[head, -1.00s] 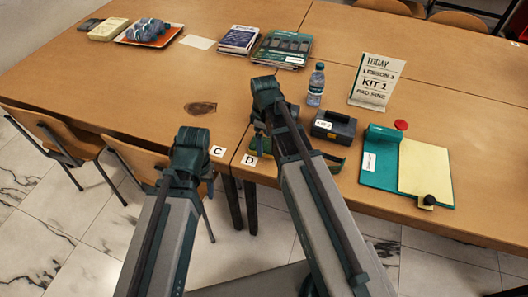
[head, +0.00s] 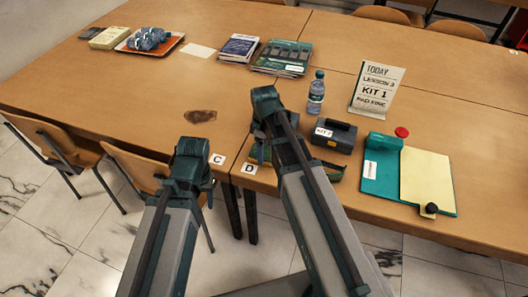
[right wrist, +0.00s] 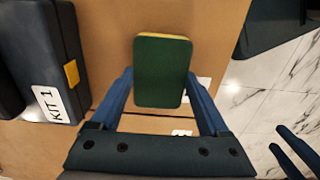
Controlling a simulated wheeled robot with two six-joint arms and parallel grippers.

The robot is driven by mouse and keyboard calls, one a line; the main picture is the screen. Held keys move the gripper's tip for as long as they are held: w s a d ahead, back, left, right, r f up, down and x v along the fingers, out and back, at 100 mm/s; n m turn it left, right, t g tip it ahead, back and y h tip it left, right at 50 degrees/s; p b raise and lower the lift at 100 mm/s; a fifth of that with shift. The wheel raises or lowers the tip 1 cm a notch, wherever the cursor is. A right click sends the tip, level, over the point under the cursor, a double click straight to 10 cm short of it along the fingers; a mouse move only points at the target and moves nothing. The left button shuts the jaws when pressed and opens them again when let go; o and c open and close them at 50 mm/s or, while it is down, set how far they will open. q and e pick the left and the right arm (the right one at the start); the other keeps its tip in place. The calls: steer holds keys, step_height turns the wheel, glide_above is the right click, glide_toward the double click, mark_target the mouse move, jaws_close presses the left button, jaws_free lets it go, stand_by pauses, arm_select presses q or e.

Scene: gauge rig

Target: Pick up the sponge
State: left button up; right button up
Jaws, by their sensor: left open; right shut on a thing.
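The sponge (right wrist: 160,75) is dark green with a yellow layer showing at its far edge. In the right wrist view it sits between the two blue fingers of my right gripper (right wrist: 160,74), which is shut on it. In the head view my right gripper (head: 259,153) is at the table's near edge by the D card, and its arm hides most of the sponge. My left gripper (head: 190,165) is left of it, by the C card, with its fingers mostly hidden. Two separated blue fingers (right wrist: 278,140) at the right wrist view's lower right look like my open left gripper.
A dark KIT 1 box (head: 334,134) stands right of my right gripper, with a bottle (head: 316,95) behind it. Magazines (head: 281,57) and an orange tray (head: 128,47) are at the back. The left-middle table is mostly clear.

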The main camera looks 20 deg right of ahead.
steer(key=shift+r+p, duration=0.4)
steer(key=shift+r, duration=0.1)
step_height(320, 180, up, 3)
steer(key=p, duration=0.2)
steer(key=shift+f+p, duration=0.1)
steer(key=shift+p, duration=0.3)
steer(key=s+a+r+p, duration=0.1)
steer(key=s+a, duration=0.9)
steer(key=s, duration=0.2)
steer(key=shift+s, duration=0.2)
steer(key=shift+r, duration=0.1)
steer(key=o, duration=0.6)
steer(key=shift+c, duration=0.2)
steer(key=c, duration=0.4)
step_height(320, 180, up, 3)
steer(key=p, duration=0.3)
steer(key=shift+w+a+r+p, duration=0.1)
steer(key=shift+r+p, duration=0.1)
steer(key=shift+p, duration=0.1)
steer(key=shift+c, duration=0.2)
